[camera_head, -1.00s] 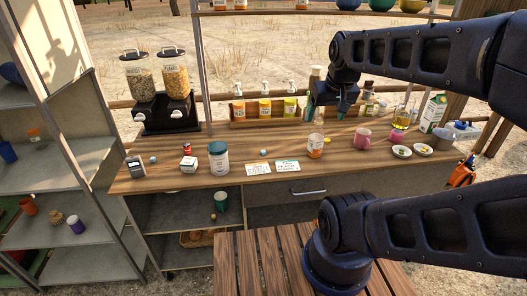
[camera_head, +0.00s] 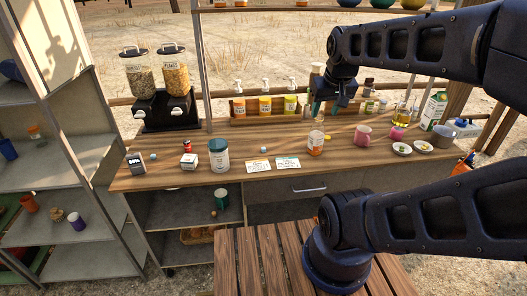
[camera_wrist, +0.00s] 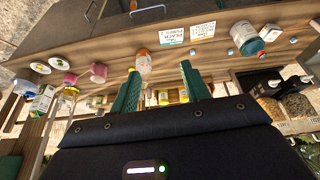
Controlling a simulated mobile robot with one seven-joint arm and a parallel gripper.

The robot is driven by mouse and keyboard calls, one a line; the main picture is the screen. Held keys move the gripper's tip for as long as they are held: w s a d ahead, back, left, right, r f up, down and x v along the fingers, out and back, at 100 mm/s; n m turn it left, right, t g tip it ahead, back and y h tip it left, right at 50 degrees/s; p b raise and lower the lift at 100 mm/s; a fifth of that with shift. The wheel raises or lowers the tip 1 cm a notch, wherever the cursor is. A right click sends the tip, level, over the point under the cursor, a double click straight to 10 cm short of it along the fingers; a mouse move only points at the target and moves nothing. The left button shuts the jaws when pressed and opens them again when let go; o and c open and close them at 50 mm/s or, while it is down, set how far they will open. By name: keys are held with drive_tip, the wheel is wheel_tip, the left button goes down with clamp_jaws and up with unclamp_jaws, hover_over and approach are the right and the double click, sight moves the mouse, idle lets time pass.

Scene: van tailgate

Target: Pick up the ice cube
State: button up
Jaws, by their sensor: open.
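My gripper (camera_head: 325,106) hangs above the back of the counter, above and behind the orange-labelled bottle, well right of both pale objects. In the wrist view its green fingers (camera_wrist: 162,85) are apart, with nothing held.
The orange-labelled bottle (camera_head: 316,143) stands below my gripper. A pump-bottle rack (camera_head: 263,119) and cereal dispensers (camera_head: 152,85) line the back. A white jar (camera_head: 219,156) and small box (camera_head: 189,161) stand left; a pink mug (camera_head: 363,135) and bowls (camera_head: 402,149) stand right.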

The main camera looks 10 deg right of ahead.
drive_tip(key=w+a+f+n+g+h, duration=0.15)
drive_tip(key=w+n, duration=0.35)
drive_tip(key=w, duration=0.6)
drive_tip(key=n+g+h, duration=0.2)
drive_tip(key=n, duration=1.3)
hover_over(263, 148)
drive_tip(key=s+a, duration=0.1)
drive_tip(key=a, duration=0.2)
wheel_tip(263, 148, down, 23)
drive_tip(key=shift+a+x, duration=0.1)
drive_tip(key=shift+x, duration=2.6)
drive_tip(key=shift+a+x, duration=0.15)
drive_tip(key=shift+x, duration=2.6)
clamp_jaws()
drive_tip(key=shift+r, duration=0.1)
